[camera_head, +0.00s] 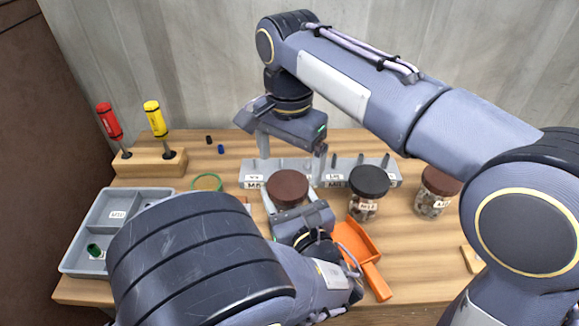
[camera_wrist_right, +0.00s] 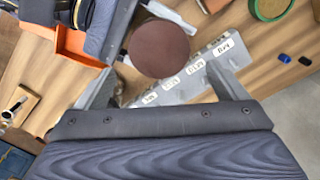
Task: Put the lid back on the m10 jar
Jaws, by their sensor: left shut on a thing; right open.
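A jar with a round brown lid (camera_head: 288,188) stands near the middle of the table. The lid looks seated on top and also shows in the right wrist view (camera_wrist_right: 159,48). The jar's body is mostly hidden and its label cannot be read. My left gripper (camera_head: 303,219) is shut at the near side of this jar, apparently on its body; the contact is partly hidden. My right gripper (camera_head: 290,168) is open and points down just behind the lid. In the right wrist view, its fingers (camera_wrist_right: 165,75) are apart with nothing gripped; the lid appears beyond them.
A black-lidded jar (camera_head: 368,190) and another brown-lidded jar (camera_head: 437,190) stand to the right. A grey labelled rack (camera_head: 390,178) is behind. An orange scoop (camera_head: 375,280) lies in front. A grey sectioned bin (camera_head: 75,262), screwdriver stand (camera_head: 150,163) and green ring (camera_head: 208,177) are left.

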